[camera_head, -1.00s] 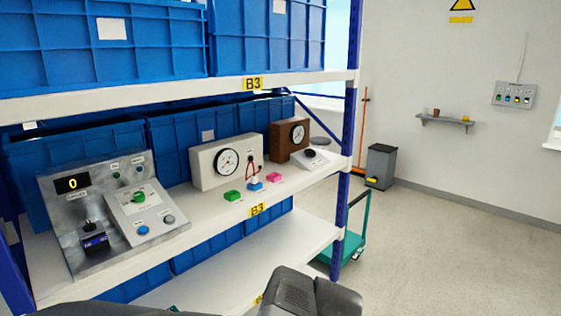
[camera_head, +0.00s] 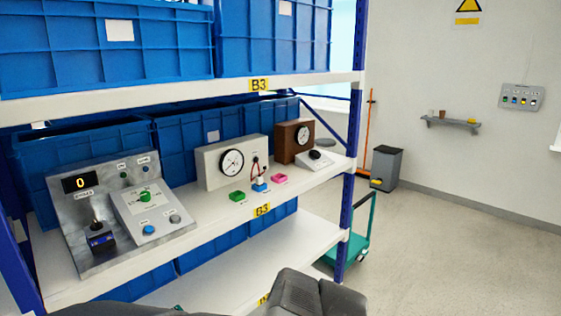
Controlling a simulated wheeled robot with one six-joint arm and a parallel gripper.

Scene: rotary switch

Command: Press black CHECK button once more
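On the shelf at left stands a grey metal panel (camera_head: 88,226) with a display (camera_head: 80,182) reading 0. Its raised sloped box (camera_head: 135,210) carries a green rotary knob (camera_head: 145,196), a blue button (camera_head: 148,229) and a grey button (camera_head: 174,218). Farther right, a small white sloped box (camera_head: 326,163) carries a round black button or knob (camera_head: 317,155). Its label is too small to read, so I cannot confirm which control is CHECK. Dark grey parts of my arm show at the bottom edge, well in front of the shelf. My gripper's fingers are not in view.
A white dial box (camera_head: 213,168) and a brown dial box (camera_head: 287,142) stand on the shelf. Green (camera_head: 237,195), blue (camera_head: 261,187) and pink (camera_head: 280,178) blocks lie before them. A blue post (camera_head: 348,200) bounds the shelf. Open floor lies right of it.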

